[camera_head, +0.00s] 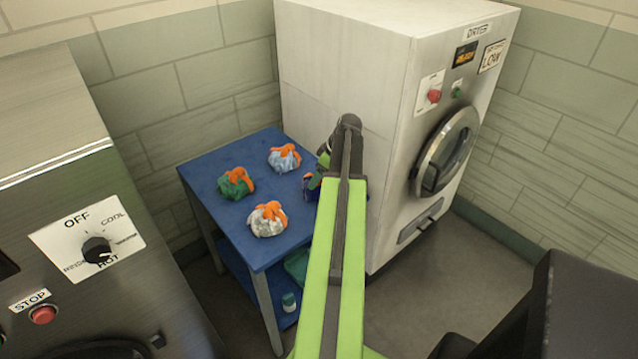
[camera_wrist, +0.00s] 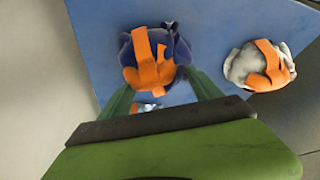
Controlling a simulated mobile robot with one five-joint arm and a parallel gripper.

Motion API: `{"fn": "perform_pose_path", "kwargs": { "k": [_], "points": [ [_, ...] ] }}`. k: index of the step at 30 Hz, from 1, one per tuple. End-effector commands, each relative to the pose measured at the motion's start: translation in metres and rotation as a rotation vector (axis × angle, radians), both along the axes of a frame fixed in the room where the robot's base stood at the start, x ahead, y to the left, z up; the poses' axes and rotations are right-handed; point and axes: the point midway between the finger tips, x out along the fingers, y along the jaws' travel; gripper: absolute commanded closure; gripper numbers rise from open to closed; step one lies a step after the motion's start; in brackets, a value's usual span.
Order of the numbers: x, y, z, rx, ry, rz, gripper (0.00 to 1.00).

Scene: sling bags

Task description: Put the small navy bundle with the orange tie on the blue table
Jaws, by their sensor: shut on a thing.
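The small navy bundle with the orange tie (camera_wrist: 150,62) is between the green fingers of my gripper (camera_wrist: 163,88) in the wrist view. My gripper is shut on it. In the head view the navy bundle (camera_head: 311,184) shows at the right edge of the blue table (camera_head: 225,160), mostly hidden behind my arm. The tabletop also fills much of the wrist view (camera_wrist: 215,22). I cannot tell whether the bundle touches the top or hangs just above it.
A light blue bundle (camera_head: 284,158), a green one (camera_head: 236,183) and a white one (camera_head: 267,219), all with orange ties, sit on the tabletop. A white dryer (camera_head: 345,85) stands right behind the table. A steel machine (camera_head: 60,180) stands at left. The lower shelf holds a green container (camera_head: 297,265).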

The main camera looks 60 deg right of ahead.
Motion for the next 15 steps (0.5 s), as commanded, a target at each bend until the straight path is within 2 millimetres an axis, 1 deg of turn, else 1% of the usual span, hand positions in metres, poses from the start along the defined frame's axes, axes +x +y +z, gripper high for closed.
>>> {"fn": "perform_pose_path", "kwargs": {
  "k": [4, 5, 9, 10, 15],
  "points": [
    [0.0003, 0.0005, 0.0008, -0.001, 0.002, 0.002, 0.99],
    [0.0002, 0.0005, 0.0008, -0.001, 0.003, 0.002, 0.25],
    [0.0003, 0.0006, 0.0009, -0.001, 0.002, 0.002, 0.07],
    [0.0003, 0.0006, 0.0009, -0.001, 0.002, 0.002, 0.04],
    [0.0005, 0.0007, 0.0009, -0.001, 0.002, 0.002, 0.04]
  ]
}}
